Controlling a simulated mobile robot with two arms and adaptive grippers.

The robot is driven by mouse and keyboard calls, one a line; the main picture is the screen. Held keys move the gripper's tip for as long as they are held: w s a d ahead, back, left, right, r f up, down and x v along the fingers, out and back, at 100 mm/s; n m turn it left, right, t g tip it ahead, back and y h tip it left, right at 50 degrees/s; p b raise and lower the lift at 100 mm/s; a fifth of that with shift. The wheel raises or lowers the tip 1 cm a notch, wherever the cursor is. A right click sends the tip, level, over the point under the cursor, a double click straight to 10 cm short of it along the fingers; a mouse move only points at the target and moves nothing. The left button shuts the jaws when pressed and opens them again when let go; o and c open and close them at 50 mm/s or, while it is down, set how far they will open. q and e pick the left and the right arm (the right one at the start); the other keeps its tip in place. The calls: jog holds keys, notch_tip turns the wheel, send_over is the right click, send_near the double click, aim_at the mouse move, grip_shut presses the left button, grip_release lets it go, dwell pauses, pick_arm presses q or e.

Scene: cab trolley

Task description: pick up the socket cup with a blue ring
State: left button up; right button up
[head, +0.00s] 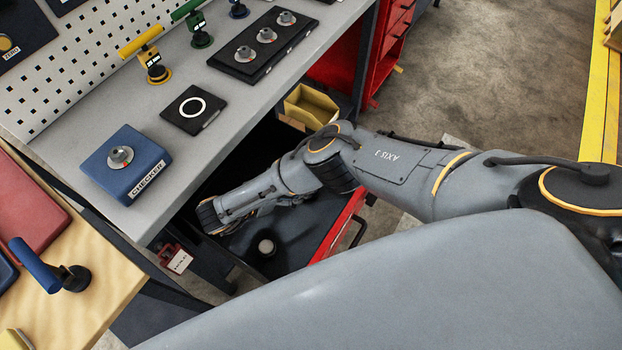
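Three grey socket cups (266,35) stand in a row on a black rack on the grey bench. Another grey socket cup (120,156) sits on top of the blue checker block (126,178). A small round pale-topped piece (267,247), perhaps a cup, stands in the dark red-edged drawer below the bench. I cannot make out a blue ring on any of them. My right arm reaches in from the right and ends over the drawer, left of and above the round piece. Its gripper fingers do not show. My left gripper is out of view.
A black pad with a white circle (193,109) lies on the bench. Yellow, green and blue handled tools stand behind. A yellow bin (311,107) is below the bench edge. A wooden table (90,255) with a blue-handled tool (36,266) is at lower left.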

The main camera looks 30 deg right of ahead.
notch_tip(320, 180, down, 7)
jog(key=b, duration=0.5)
jog(key=shift+r, duration=0.2)
jog(key=shift+b+x, duration=0.75)
jog(key=shift+x, duration=0.15)
jog(key=b+x, duration=0.2)
jog(key=x, duration=0.3)
jog(key=shift+f+b, duration=0.1)
jog(key=shift+b, duration=0.25)
jog(key=shift+w+d, duration=0.1)
jog(key=shift+d, duration=0.2)
jog(key=shift+c, duration=0.5)
jog(key=c, duration=1.4)
grip_shut()
